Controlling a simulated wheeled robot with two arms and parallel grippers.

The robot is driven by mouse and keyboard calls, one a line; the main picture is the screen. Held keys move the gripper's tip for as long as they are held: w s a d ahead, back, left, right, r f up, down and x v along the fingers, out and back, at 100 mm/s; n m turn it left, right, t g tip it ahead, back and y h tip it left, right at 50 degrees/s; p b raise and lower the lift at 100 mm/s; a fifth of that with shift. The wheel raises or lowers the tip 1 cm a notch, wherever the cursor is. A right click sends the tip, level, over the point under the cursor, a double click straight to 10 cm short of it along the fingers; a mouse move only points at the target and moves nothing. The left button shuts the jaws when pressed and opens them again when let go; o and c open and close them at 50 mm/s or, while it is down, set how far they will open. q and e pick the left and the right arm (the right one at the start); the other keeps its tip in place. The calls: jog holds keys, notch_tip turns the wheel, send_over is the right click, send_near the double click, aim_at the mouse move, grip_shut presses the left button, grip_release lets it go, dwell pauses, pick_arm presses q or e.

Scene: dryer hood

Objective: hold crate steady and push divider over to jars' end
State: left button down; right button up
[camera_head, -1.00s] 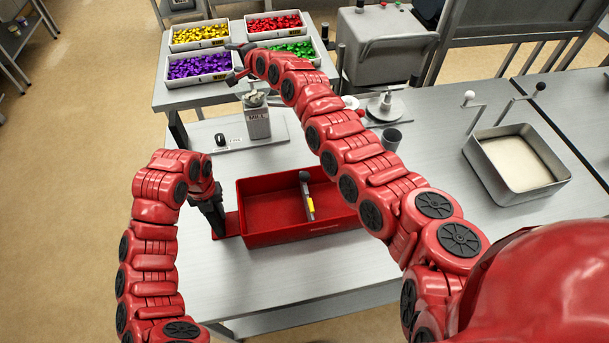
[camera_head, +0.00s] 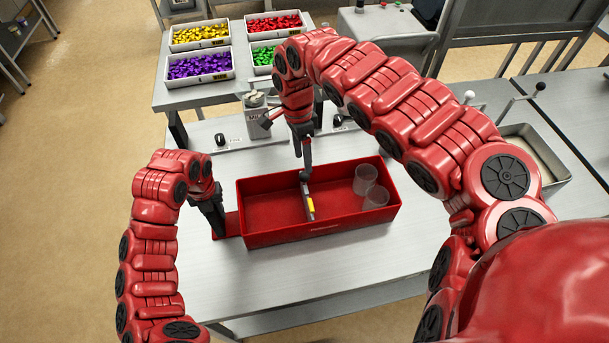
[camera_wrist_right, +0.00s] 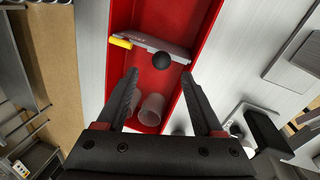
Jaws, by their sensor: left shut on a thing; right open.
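The red crate (camera_head: 270,238) lies on the grey table and also shows in the right wrist view (camera_wrist_right: 188,18). A grey divider (camera_head: 308,203) with a yellow mark and a black knob (camera_wrist_right: 162,60) stands across the crate near its middle. Two clear jars (camera_head: 366,178) are in the crate's right end; in the wrist view one jar (camera_wrist_right: 152,108) lies beyond my open fingers. My left gripper (camera_head: 218,230) is shut on the crate's left end tab. My right gripper (camera_wrist_right: 160,76) is open above the crate, with the knob just ahead between its fingertips; contact is unclear.
Bins of yellow, purple, red and green pieces (camera_head: 198,68) stand on the back table. A grey canister (camera_head: 256,110) stands behind the crate. A metal basin (camera_head: 540,150) is at the right, partly behind my right arm. The table in front of the crate is clear.

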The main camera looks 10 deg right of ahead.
aim_at(305, 176)
jog(key=f, duration=0.2)
jog(key=s+f, duration=0.1)
jog(key=f, duration=0.4)
jog(key=shift+s+d+f, duration=0.1)
jog(key=shift+s+f, duration=0.05)
jog(key=shift+f, duration=0.05)
grip_shut()
dwell(1.1)
